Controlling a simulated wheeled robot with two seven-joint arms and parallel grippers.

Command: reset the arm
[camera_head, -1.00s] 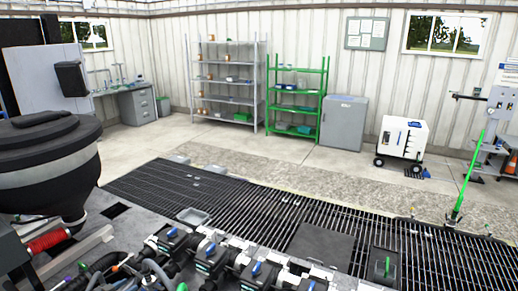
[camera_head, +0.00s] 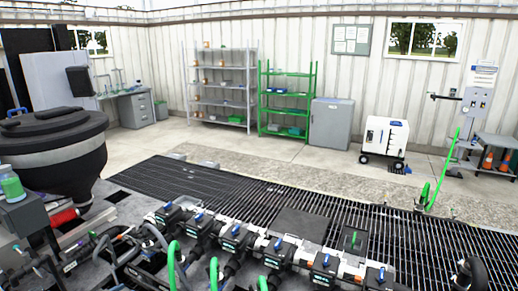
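Neither of my arms nor grippers can be made out in the head view. The manifold (camera_head: 235,240) runs along the bottom of the view, a row of black valve bodies with blue handles and silver fittings. Green hose loops (camera_head: 172,262) rise in front of it. A large black round tank (camera_head: 55,150) with a lid stands at the left. A red cylindrical part (camera_head: 64,216) lies below it, partly hidden.
Dark floor grating (camera_head: 240,192) lies behind the manifold. A grey shelf (camera_head: 222,88), a green shelf (camera_head: 286,98), a grey cabinet (camera_head: 331,122) and a white wheeled unit (camera_head: 385,137) stand along the back. The concrete floor before them is mostly clear.

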